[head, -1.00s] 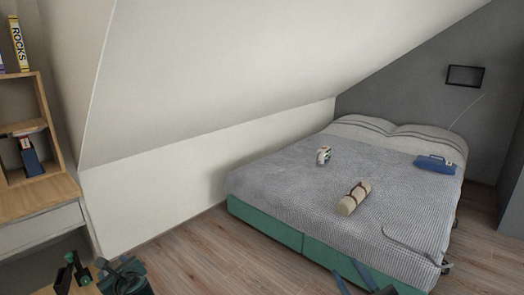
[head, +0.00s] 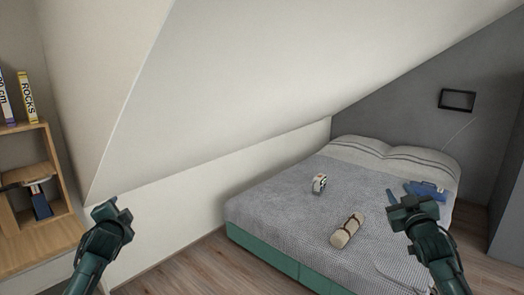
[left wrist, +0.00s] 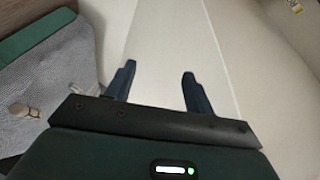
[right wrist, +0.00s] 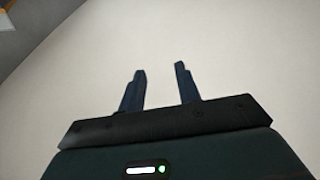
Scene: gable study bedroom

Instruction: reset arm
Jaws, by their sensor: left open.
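My left gripper (head: 113,208) is raised at the left of the head view, in front of the white sloped wall. In the left wrist view its two fingers (left wrist: 160,85) stand apart with nothing between them. My right gripper (head: 402,200) is raised at the right of the head view and hides part of the bed. In the right wrist view its two fingers (right wrist: 160,90) are apart and empty, with only pale wall or ceiling beyond them.
The bed (head: 275,205) with a grey cover holds a beige roll (head: 347,230), a small white object (head: 319,183) and a blue item (head: 428,190). A wooden shelf (head: 58,170) with books stands at left. A sloped ceiling (head: 250,90) hangs over the left side. Some wooden floor (head: 195,265) is clear.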

